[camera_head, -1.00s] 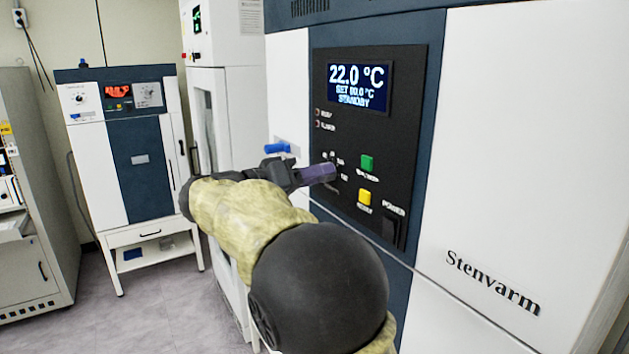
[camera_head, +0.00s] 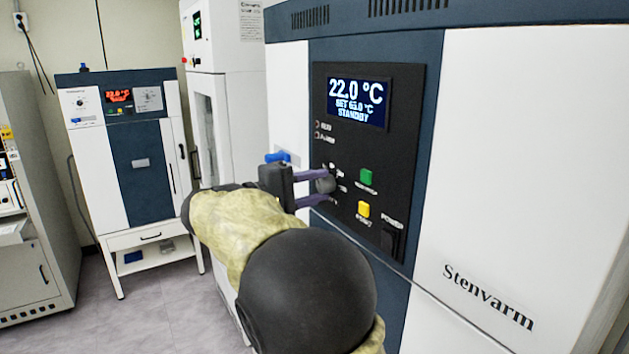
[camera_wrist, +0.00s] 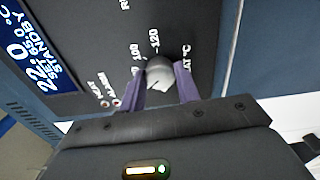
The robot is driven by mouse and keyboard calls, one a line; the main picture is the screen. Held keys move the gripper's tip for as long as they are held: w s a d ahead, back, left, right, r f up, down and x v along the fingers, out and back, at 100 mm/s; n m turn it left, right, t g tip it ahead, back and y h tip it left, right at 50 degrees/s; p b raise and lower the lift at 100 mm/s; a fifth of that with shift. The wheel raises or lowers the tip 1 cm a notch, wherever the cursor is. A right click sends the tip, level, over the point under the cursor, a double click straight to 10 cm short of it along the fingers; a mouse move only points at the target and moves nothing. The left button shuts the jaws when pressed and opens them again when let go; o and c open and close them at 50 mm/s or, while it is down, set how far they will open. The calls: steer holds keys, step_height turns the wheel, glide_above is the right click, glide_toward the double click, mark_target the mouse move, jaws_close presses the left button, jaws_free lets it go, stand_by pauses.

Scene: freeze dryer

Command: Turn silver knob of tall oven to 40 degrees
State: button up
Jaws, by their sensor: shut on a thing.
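The tall white and blue oven (camera_head: 485,150), marked Stenvarm, stands close on the right. Its black panel has a display (camera_head: 357,97) reading 22.0 °C, SET 65.0 °C and STANDBY. The silver knob (camera_head: 326,184) sits low on the panel, between printed scale marks; it also shows in the wrist view (camera_wrist: 159,72). My gripper (camera_head: 322,187) is shut on the knob, one purple finger above it and one below in the head view. In the wrist view the fingers lie either side of the knob. They hide part of the scale.
A green button (camera_head: 366,177), a yellow button (camera_head: 364,209) and a black power switch (camera_head: 393,231) are right of the knob. A blue handle (camera_head: 278,157) is just left of the panel. A smaller oven (camera_head: 125,150) stands at the back left.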

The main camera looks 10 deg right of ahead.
steer(key=n+p, duration=0.1)
steer(key=n, duration=0.1)
steer(key=n+p, duration=0.4)
steer(key=shift+r+n, duration=0.3)
steer(key=n+p, duration=0.3)
steer(key=shift+f, duration=0.1)
steer(key=shift+f+n+p, duration=0.15)
steer(key=shift+n+p, duration=0.35)
steer(key=shift+f, duration=0.1)
steer(key=o, duration=1)
steer(key=shift+w, duration=0.1)
steer(key=shift+a, duration=0.1)
steer(key=b+v, duration=0.5)
steer(key=v, duration=1.2)
steer(key=shift+a, duration=0.15)
